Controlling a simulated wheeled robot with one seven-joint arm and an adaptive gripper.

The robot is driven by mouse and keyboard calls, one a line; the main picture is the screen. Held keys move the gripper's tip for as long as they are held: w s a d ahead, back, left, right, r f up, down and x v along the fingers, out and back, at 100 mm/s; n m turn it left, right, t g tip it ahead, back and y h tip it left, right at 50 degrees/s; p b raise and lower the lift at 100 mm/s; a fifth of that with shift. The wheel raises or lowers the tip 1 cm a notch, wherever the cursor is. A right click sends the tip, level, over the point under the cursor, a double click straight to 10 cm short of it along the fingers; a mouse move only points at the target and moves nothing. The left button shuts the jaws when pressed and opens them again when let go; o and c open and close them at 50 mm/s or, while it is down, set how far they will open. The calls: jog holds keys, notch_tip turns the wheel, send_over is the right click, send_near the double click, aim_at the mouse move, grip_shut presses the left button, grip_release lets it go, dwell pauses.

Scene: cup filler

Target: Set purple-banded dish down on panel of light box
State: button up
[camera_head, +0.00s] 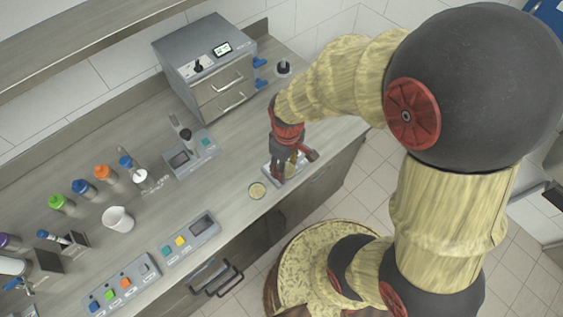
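A control box (191,238) and a button panel (124,285) line the front edge at left. A white beaker (118,219), several capped bottles (60,203) and a grey instrument (191,155) stand farther back. A drawer unit (205,66) is behind my gripper.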

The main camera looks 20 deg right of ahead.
jog(key=w+f, duration=0.4)
jog(key=w+d+f+b, duration=0.1)
jog(key=w+f, duration=0.1)
jog(key=shift+w, duration=0.1)
jog(key=shift+w+f, duration=0.4)
jog(key=shift+f, duration=0.15)
jog(key=shift+f+b, duration=0.55)
jog(key=shift+f, duration=0.9)
jog(key=shift+f, duration=0.15)
jog(key=o, duration=1)
